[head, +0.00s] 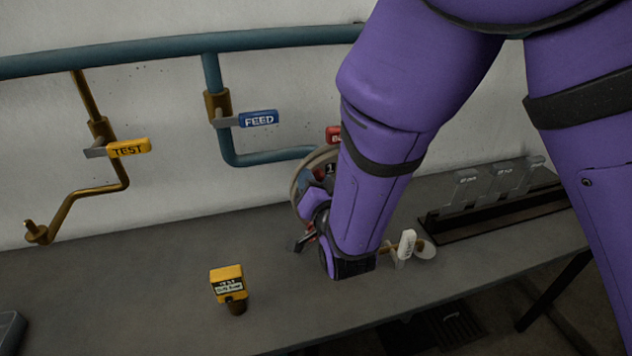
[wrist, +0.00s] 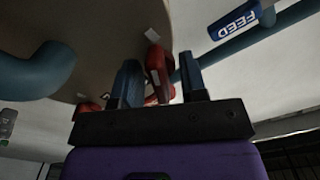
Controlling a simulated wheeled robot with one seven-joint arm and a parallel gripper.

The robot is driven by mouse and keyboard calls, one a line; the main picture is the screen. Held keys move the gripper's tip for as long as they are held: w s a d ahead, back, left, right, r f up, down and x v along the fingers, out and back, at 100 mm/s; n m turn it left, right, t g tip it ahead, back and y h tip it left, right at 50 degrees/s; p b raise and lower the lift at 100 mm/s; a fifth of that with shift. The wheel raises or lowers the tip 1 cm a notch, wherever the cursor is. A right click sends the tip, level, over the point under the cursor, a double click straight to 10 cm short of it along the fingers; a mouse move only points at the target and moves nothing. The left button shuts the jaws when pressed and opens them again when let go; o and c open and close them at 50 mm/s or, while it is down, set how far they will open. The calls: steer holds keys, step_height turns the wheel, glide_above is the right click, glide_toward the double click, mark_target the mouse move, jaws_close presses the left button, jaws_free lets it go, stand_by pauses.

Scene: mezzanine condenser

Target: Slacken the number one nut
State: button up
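A round, pale-rimmed condenser cover (head: 299,183) stands on the bench, mostly hidden behind my purple arm. A red part with a dark "1" label (head: 329,170) shows on its face, and I cannot tell whether this is the number one nut. Another red piece (wrist: 88,107) shows at the left.
A blue FEED handle (head: 259,118), a yellow TEST handle (head: 129,147) and a red handle (head: 333,133) are at the pipes. A yellow tester (head: 228,283) stands on the bench (head: 130,290). A white-tagged valve (head: 407,243) and a dark rack (head: 495,210) are at right.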

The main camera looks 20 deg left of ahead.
jaws_close()
steer(key=shift+n, duration=0.5)
steer(key=n, duration=0.7)
steer(key=shift+n, duration=0.3)
steer(key=n, duration=0.3)
steer(key=shift+n, duration=2.1)
